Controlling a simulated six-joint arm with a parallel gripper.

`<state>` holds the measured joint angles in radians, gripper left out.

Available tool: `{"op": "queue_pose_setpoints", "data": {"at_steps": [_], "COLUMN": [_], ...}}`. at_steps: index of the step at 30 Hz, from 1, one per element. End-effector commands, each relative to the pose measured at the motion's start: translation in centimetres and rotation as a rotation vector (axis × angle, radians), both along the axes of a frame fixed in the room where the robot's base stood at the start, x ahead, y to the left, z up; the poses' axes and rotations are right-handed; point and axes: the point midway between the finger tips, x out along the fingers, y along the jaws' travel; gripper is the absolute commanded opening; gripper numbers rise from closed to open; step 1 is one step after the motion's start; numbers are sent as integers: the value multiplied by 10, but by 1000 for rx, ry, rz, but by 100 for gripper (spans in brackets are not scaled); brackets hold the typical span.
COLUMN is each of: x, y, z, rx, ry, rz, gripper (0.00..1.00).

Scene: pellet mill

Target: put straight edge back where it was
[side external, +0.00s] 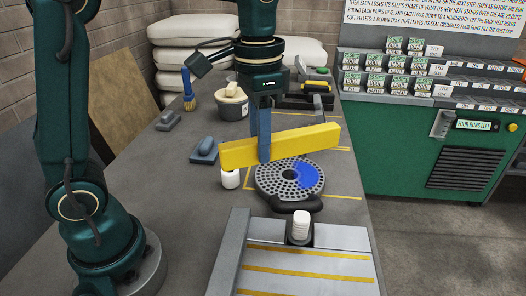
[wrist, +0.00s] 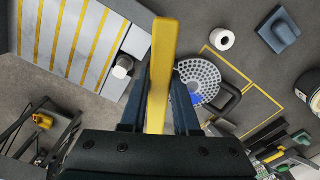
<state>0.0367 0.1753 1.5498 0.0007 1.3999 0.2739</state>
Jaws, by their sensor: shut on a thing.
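The straight edge is a long yellow bar (side external: 295,145). My gripper (side external: 265,150) is shut on it near its middle and holds it level above the table. In the wrist view the yellow bar (wrist: 161,75) runs upright between the two blue fingers (wrist: 158,95). Below the bar in the side view lies a round perforated grey die (side external: 273,180) with a blue patch and a dark handle. Yellow outlines (side external: 345,178) are marked on the table to the right of the die. The wrist view shows a yellow outline (wrist: 250,82) beside the die (wrist: 205,78).
A white roll (side external: 230,179) stands left of the die. Grey-blue blocks (side external: 204,151), a tub (side external: 231,103) and a brush (side external: 188,90) are farther back. A grey board with yellow stripes (side external: 300,262) is in front. A green cabinet (side external: 420,150) stands at right.

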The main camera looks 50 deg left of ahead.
Motion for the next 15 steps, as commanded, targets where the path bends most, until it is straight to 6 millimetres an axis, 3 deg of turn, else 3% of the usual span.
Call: {"op": "queue_pose_setpoints", "data": {"at_steps": [1, 6, 10, 15], "x": [-1, -10, -20, -29], "y": [-19, -66, -92, -107], "z": [-1, -4, -6, -8], "rx": [0, 1, 2, 4], "ry": [-2, 2, 7, 13], "rz": [-85, -300, -405, -469], "gripper": [0, 0, 0, 0]}}
